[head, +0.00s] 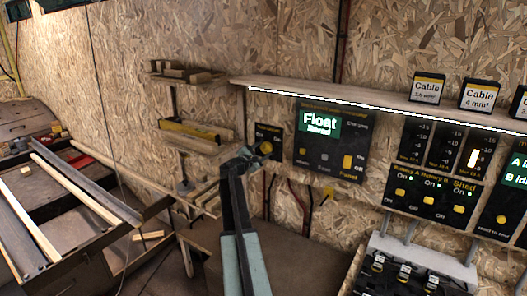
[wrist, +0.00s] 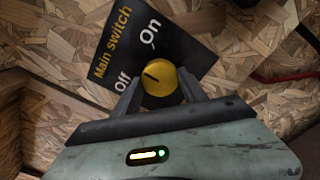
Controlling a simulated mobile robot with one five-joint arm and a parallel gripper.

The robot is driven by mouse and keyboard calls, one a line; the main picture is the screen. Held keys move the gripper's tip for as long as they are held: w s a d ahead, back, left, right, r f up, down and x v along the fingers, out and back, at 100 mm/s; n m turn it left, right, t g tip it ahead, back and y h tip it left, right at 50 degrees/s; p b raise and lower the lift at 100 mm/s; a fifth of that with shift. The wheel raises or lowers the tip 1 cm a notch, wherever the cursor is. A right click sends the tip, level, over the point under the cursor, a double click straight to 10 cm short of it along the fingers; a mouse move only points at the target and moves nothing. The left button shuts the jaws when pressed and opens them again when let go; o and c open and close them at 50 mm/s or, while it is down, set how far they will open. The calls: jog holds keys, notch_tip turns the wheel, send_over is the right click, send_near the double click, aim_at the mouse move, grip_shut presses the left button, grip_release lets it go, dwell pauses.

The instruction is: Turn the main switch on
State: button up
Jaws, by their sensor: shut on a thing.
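The main switch is a black plate (wrist: 187,45) with yellow and white lettering, "Main switch", "Off" and "On", on the chipboard wall. Its round yellow knob (wrist: 158,82) has a dark mark lying on its left part, closer to the Off side than to the On side. My gripper (wrist: 160,92) is shut on the knob, one finger on each side of it. In the head view, the plate (head: 269,131) and the yellow knob (head: 266,147) show at the end of my arm, and my gripper (head: 257,152) partly covers them.
To the right hangs a black panel (head: 330,140) with a lit "Float" display. Further right are breaker panels (head: 430,200) under a lit shelf (head: 370,100). Small wooden shelves (head: 190,130) are at left of the switch. A bench with rails (head: 75,190) stands at far left.

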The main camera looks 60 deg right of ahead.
jog(key=m, duration=0.4)
jog(key=shift+f+m, duration=0.1)
jog(key=shift+m, duration=0.2)
jog(key=m, duration=0.4)
jog(key=shift+m, duration=0.4)
jog(key=o, duration=1.4)
jog(key=shift+c, duration=0.2)
jog(key=a, duration=0.8)
